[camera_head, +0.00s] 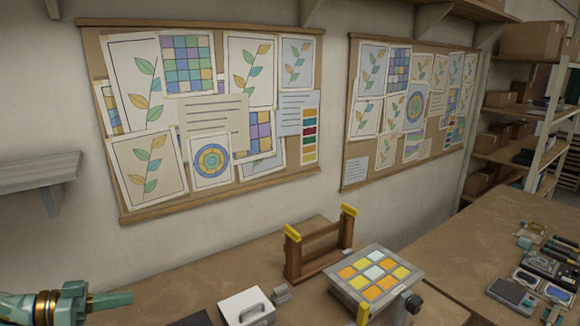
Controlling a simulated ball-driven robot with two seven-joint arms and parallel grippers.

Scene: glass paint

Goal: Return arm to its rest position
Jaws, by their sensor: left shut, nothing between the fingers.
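My left gripper (112,300), teal with a gold-ringed wrist, comes in low at the left edge of the head view. Its fingers are shut and hold nothing. It is well to the left of the things on the workbench (240,277) and touches none of them. A panel of yellow, orange and pale squares (374,273) sits tilted in a grey frame on the bench. My right gripper is not in view.
A wooden stand with yellow-tipped posts (318,249) is behind the panel. A white box with a handle (246,307) and a small grey block (281,292) are left of it. A second table (475,240) with tools is at the right. A wall shelf (40,170) juts out at left.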

